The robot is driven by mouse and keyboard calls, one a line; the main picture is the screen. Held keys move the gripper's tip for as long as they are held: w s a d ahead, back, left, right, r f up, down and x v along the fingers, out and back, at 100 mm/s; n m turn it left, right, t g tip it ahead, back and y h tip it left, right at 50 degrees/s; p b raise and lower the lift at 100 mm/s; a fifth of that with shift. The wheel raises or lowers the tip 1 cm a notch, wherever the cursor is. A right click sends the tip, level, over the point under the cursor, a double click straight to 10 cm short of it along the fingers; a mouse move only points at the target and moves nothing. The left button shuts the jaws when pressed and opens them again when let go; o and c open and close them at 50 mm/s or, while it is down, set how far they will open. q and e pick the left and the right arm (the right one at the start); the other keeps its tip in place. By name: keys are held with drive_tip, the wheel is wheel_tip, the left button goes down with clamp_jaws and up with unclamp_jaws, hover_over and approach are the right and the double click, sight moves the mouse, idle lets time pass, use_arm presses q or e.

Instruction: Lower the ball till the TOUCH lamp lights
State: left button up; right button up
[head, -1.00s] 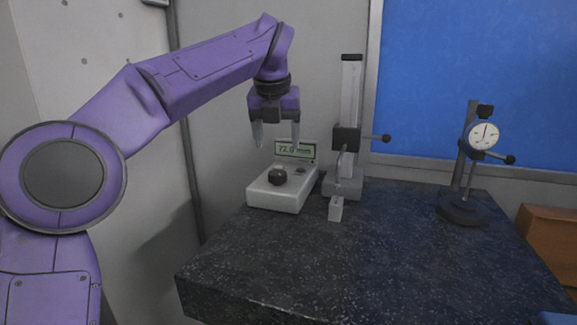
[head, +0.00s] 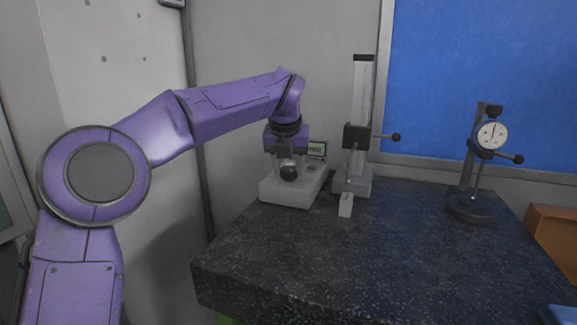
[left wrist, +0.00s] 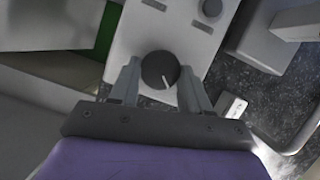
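A black round knob (head: 288,173) with a white pointer line sits on a light grey control box (head: 283,193). The knob also shows in the left wrist view (left wrist: 160,70). My left gripper (head: 288,167) points down at it, with one finger on each side of the knob. The fingers look apart, with narrow gaps beside the knob; in the left wrist view the gripper (left wrist: 159,72) straddles it. I cannot make out a ball or a lit TOUCH lamp. My right gripper is out of view.
A column stand (head: 362,100) with a side lever is right of the box, with a small pale block (head: 346,205) before it. A dial gauge stand (head: 470,205) is farther right. The dark stone slab (head: 370,260) is clear in front.

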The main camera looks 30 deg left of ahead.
use_arm(q)
drive_tip(key=shift+n, duration=0.3)
drive_tip(key=shift+w+n+g+y, duration=0.1)
drive_tip(key=shift+n+g+y, duration=0.25)
drive_tip(key=shift+n, duration=0.55)
drive_tip(key=n+y, duration=0.1)
drive_tip(key=n, duration=0.1)
drive_tip(key=shift+w+d+n+g+p, duration=0.1)
drive_tip(key=shift+d+n+g+p, duration=0.05)
drive_tip(key=shift+n+g+p, duration=0.25)
drive_tip(key=n+p, duration=0.1)
drive_tip(key=n, duration=0.1)
drive_tip(key=n+g+p, duration=0.1)
drive_tip(key=n, duration=0.1)
drive_tip(key=shift+w+d+r+n+g+y, duration=0.1)
drive_tip(key=shift+w+n+g+y, duration=0.15)
drive_tip(key=shift+n+y, duration=0.1)
drive_tip(key=n+g+p, duration=0.2)
drive_tip(key=n+p, duration=0.2)
drive_tip(key=n, duration=0.1)
drive_tip(key=shift+w, duration=0.15)
drive_tip(key=n+g+p, duration=0.1)
drive_tip(key=n+p, duration=0.2)
drive_tip(key=shift+w+n, duration=0.15)
drive_tip(key=shift+n, duration=0.2)
drive_tip(key=shift+n+g+p, duration=0.4)
drive_tip(key=shift+n+p, duration=0.2)
drive_tip(key=shift+p, duration=0.05)
drive_tip(key=shift+f, duration=0.25)
